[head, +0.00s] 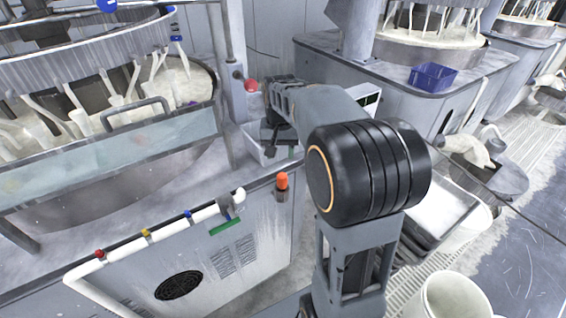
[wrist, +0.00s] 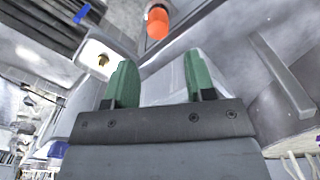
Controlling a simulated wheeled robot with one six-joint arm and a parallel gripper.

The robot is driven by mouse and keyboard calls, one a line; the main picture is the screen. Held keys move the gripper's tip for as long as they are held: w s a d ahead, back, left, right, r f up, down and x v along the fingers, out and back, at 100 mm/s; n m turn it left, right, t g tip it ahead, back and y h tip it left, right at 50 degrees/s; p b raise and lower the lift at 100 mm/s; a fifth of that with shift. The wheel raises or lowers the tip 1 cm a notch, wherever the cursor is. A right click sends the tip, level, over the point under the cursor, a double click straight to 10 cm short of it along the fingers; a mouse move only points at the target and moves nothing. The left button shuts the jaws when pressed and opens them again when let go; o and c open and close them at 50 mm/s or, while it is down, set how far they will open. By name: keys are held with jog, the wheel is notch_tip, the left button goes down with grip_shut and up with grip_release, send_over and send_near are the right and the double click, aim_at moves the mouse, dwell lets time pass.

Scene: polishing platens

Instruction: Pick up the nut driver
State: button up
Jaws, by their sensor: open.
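I cannot pick out the nut driver with certainty in either view. An orange-topped upright piece (head: 282,181) stands at the corner of the grey cabinet in the head view. An orange cylinder (wrist: 158,22) shows beyond the fingertips in the wrist view; I cannot tell whether it is the same piece. My gripper (wrist: 160,82) has two green fingers, spread apart with nothing held between them. In the head view my arm hides most of the gripper, which hangs over a pale open bin (head: 256,152).
The grey cabinet (head: 245,255) has a white pipe (head: 165,232) with coloured valves along its top edge. A polishing machine (head: 100,145) fills the left. A blue bin (head: 433,77) sits on another machine at the right. A white bucket (head: 455,300) stands at the lower right.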

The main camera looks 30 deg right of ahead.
aim_at(282, 176)
jog(key=f, duration=0.2)
jog(key=f+p, duration=0.1)
jog(key=f, duration=0.3)
jog(key=shift+w+d+f, duration=0.2)
jog(key=shift+w+d, duration=0.15)
jog(key=shift+w, duration=0.05)
jog(key=shift+d+f+p, duration=0.2)
jog(key=shift+f+p, duration=0.55)
jog(key=shift+f, duration=1.85)
jog(key=shift+w, duration=0.1)
jog(key=c, duration=0.8)
